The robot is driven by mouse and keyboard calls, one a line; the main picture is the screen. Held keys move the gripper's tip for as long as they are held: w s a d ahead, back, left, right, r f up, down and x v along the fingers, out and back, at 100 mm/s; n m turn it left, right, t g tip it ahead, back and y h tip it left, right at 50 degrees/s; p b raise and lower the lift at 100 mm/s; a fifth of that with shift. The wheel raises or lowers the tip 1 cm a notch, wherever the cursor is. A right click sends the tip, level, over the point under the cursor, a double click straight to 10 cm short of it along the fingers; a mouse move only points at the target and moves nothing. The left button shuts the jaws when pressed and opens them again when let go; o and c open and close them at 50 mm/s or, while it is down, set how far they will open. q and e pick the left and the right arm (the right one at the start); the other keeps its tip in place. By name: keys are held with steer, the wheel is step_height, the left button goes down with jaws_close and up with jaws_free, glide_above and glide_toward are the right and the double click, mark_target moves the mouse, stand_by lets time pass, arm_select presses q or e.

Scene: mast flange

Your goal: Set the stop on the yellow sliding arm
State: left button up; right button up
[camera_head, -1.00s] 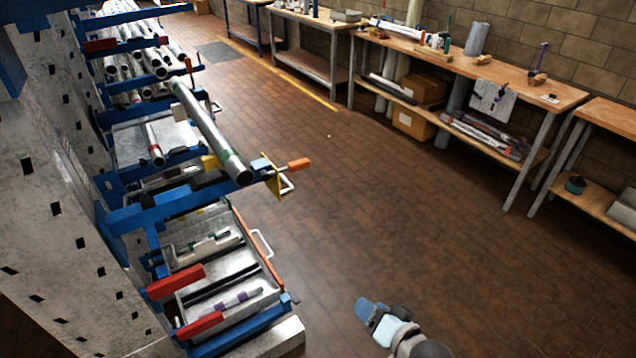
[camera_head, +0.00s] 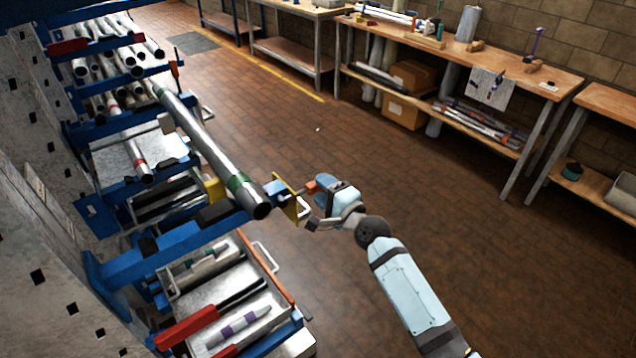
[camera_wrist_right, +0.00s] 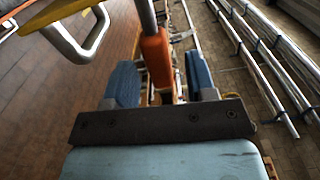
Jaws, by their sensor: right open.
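The yellow plate (camera_head: 290,208) stands at the outer end of a blue rack arm (camera_head: 180,246), with a white loop handle (camera_head: 304,212) beside it. An orange handle (camera_head: 311,187) on a thin rod sticks out from this end. My right gripper (camera_head: 324,188) is at the orange handle. In the right wrist view the orange handle (camera_wrist_right: 156,58) lies between the two blue fingers, which stand open on either side with gaps. The yellow part (camera_wrist_right: 62,12) shows at the upper left there. My left gripper is not in view.
A long steel tube (camera_head: 208,148) with a green band rests on the blue arm close to the yellow plate. A tray (camera_head: 240,292) with short pieces sits below. Workbenches (camera_head: 455,60) line the wall at the back right. The brick floor between is clear.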

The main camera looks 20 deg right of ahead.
steer(key=shift+x, duration=1)
steer(key=shift+w, duration=0.2)
jaws_close()
